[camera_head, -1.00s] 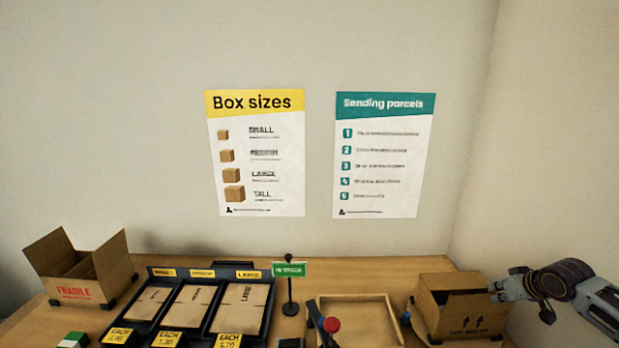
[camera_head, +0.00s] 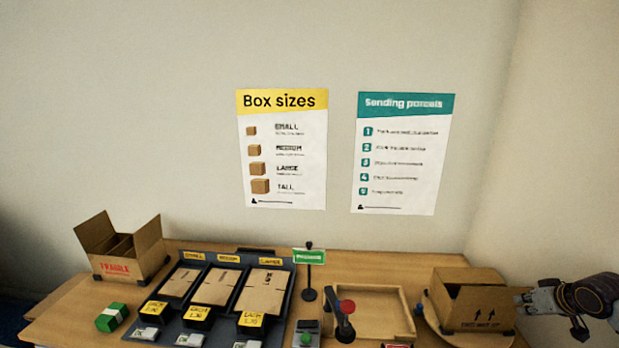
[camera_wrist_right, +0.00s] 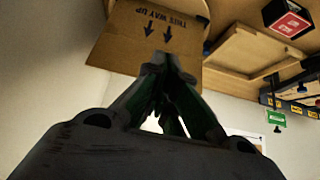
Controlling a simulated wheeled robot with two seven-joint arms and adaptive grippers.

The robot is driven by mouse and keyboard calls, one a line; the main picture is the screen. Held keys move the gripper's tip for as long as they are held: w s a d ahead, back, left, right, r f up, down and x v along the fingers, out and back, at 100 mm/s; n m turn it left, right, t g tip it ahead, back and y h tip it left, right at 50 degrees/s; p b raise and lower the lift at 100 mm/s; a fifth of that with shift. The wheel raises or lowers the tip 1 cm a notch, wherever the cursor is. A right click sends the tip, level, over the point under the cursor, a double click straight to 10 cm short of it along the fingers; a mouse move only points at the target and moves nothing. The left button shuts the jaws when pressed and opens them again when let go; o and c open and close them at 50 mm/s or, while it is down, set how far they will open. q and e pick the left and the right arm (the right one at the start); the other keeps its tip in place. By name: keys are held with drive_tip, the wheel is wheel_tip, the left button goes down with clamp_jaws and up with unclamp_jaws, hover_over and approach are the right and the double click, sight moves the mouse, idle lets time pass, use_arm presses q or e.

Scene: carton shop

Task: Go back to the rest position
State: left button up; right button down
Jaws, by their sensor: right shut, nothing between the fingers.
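My right gripper (camera_head: 528,298) is at the right edge of the head view, beside the brown carton (camera_head: 472,312) marked with two up arrows. In the right wrist view my right gripper (camera_wrist_right: 160,62) is shut with nothing between its fingers, and the carton (camera_wrist_right: 125,35) with "THIS WAY UP" on its wall shows just beyond the fingertips. I cannot tell whether the fingers touch it. My left gripper is not in view.
An open carton (camera_head: 122,268) marked FRAGILE stands at the left. A black rack (camera_head: 172,318) holds flat cartons in the middle. A green sign (camera_head: 309,257), a red-knobbed device (camera_head: 346,307) and a wooden tray (camera_head: 405,298) stand between the rack and the right carton.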

drive_tip(key=s+a+f+n+g, duration=0.2)
drive_tip(key=s+a+f+g, duration=0.1)
drive_tip(key=s+a+f, duration=1.25)
drive_tip(key=s+a+r+n+g+y, duration=0.1)
drive_tip(key=s+a, duration=0.2)
drive_tip(key=a, duration=0.8)
drive_tip(key=s+a, duration=0.3)
drive_tip(key=a, duration=0.8)
wheel_tip(320, 180, down, 33)
drive_tip(key=s+g, duration=0.1)
drive_tip(key=s, duration=0.1)
drive_tip(key=s+d+f, duration=0.2)
drive_tip(key=s+f, duration=0.8)
drive_tip(key=s, duration=0.1)
drive_tip(key=s+d+f+g, duration=0.1)
drive_tip(key=s+d+f, duration=0.1)
drive_tip(key=s+f, duration=0.7)
drive_tip(key=shift+s+f+n+g, duration=0.3)
drive_tip(key=shift+s+f+n, duration=0.1)
drive_tip(key=shift+s, duration=0.85)
